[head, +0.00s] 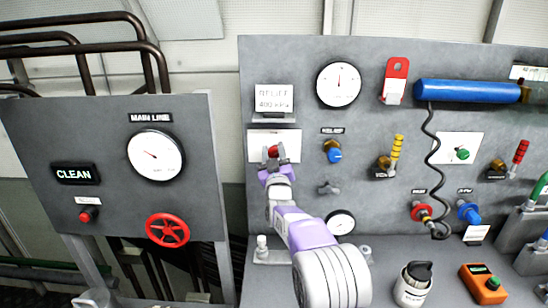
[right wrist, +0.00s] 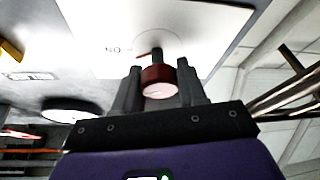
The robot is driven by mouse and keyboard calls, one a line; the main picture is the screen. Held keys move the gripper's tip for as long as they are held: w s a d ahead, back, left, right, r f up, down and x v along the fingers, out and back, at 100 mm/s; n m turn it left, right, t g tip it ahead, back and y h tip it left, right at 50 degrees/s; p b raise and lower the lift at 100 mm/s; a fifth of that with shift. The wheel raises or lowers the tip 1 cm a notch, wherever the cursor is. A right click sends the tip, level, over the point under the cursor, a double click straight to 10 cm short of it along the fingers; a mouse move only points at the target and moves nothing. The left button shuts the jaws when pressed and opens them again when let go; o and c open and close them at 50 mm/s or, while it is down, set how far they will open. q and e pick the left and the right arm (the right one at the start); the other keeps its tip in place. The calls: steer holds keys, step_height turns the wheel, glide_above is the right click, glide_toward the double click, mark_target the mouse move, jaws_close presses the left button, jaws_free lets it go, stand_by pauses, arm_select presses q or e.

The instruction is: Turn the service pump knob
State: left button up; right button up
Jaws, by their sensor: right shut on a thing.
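The red knob (head: 273,151) sits on a white plate (head: 290,146) at the left of the grey panel, below a "RELIEF 400 kPa" sign. My right gripper (head: 272,163) reaches it from below and in front in the head view. In the right wrist view the red knob (right wrist: 158,82) stands between the two dark fingers of my right gripper (right wrist: 160,92), which are shut on it. The rest of the lettering is hard to read. My left gripper is not in view.
A gauge (head: 339,84), a blue relief knob (head: 334,156) and a yellow-handled valve (head: 396,153) are to the right on the panel. A blue cylinder (head: 465,91) with a coiled hose hangs farther right. The left panel has a red handwheel (head: 167,230).

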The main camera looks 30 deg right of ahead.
steer(key=n+y, duration=0.1)
steer(key=n, duration=0.1)
steer(key=n+y+b, duration=0.1)
steer(key=n, duration=0.2)
steer(key=shift+y, duration=0.4)
steer(key=n+y, duration=0.1)
steer(key=n, duration=0.2)
steer(key=shift+n+y+b, duration=0.3)
steer(key=shift+n+b, duration=0.1)
steer(key=n+y, duration=0.1)
steer(key=n, duration=0.2)
steer(key=shift+r+g, duration=0.1)
steer(key=shift+g, duration=0.2)
steer(key=shift+n+g+y, duration=0.5)
steer(key=shift+n, duration=1.3)
steer(key=shift+a, duration=0.1)
steer(key=o, duration=1)
